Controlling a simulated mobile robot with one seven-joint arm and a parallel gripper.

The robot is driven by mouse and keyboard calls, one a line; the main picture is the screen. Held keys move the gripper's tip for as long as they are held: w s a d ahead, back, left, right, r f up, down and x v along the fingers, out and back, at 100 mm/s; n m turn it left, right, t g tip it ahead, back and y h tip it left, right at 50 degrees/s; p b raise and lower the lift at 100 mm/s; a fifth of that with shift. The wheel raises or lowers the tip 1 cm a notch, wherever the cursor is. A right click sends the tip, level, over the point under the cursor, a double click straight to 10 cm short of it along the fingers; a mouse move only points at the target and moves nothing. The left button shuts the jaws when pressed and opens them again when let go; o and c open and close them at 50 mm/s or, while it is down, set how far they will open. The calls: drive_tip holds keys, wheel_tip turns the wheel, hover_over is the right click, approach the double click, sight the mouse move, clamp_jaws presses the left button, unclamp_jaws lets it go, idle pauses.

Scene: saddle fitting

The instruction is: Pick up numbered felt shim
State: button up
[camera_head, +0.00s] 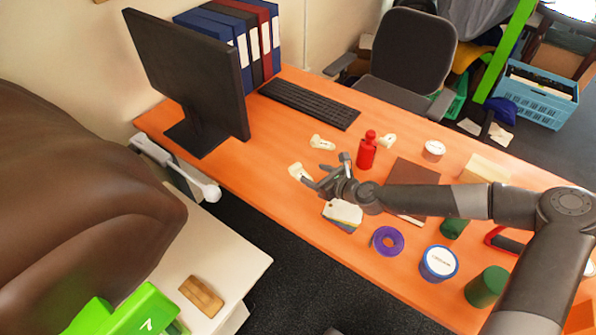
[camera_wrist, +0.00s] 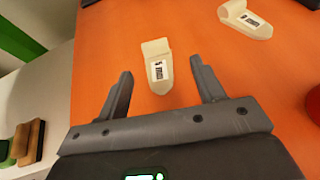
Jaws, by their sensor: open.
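A cream felt shim (camera_wrist: 158,76) with a small printed label lies on the orange table, ahead of and partly between my fingers in the wrist view. In the head view the same shim (camera_head: 299,172) lies beside my fingertips. A second similar shim (camera_wrist: 247,19) lies farther off at upper right in the wrist view; it also shows in the head view (camera_head: 322,142). A third cream piece (camera_head: 387,141) lies behind the red bottle. My gripper (camera_wrist: 161,70) is open and empty, its fingers apart on either side of the near shim. The label numbers are too small to read.
A red bottle (camera_head: 367,150) stands close right of my gripper. A stack of cards (camera_head: 343,212), a purple tape roll (camera_head: 387,240) and a white-lidded tub (camera_head: 439,262) sit near the front edge. A monitor (camera_head: 190,75) stands at left. Table left of the shims is clear.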

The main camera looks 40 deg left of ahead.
sight(298, 168)
drive_tip(key=shift+x, duration=1.1)
drive_tip(key=shift+s+x, duration=0.15)
drive_tip(key=shift+x, duration=1.1)
drive_tip(key=shift+s+x, duration=0.2)
drive_tip(key=shift+x, duration=1.1)
drive_tip(key=shift+a+r, duration=0.15)
drive_tip(key=shift+r, duration=0.05)
drive_tip(key=shift+c, duration=0.5)
drive_tip(key=c, duration=1)
drive_tip(key=shift+o, duration=0.2)
drive_tip(key=shift+r, duration=0.15)
